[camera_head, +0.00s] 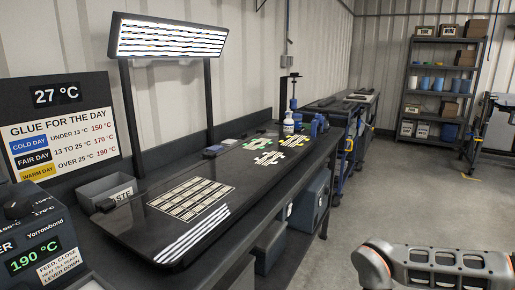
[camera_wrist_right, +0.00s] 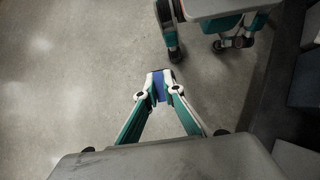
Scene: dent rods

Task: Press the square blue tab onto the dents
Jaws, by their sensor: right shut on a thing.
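My right gripper (camera_wrist_right: 160,86) is shut on a blue tab (camera_wrist_right: 159,84), held between its fingertips over the bare concrete floor. Most of the tab is hidden by the fingers, so its full outline does not show. A glossy dark panel (camera_head: 130,222) lies on the workbench in the head view, with bright lamp stripes reflected on its near end. Single dents cannot be made out at this size. My right arm shows at the lower right of the head view, away from the bench; its gripper is outside that view. My left gripper is not in view.
A striped lamp (camera_head: 168,38) stands over the panel. Green, white and yellow flat pieces (camera_head: 269,158) lie farther along the bench. A grey bin (camera_head: 107,190), a glue sign (camera_head: 62,130) and a 190 °C heater (camera_head: 35,245) stand at left. Floor right of the bench is open.

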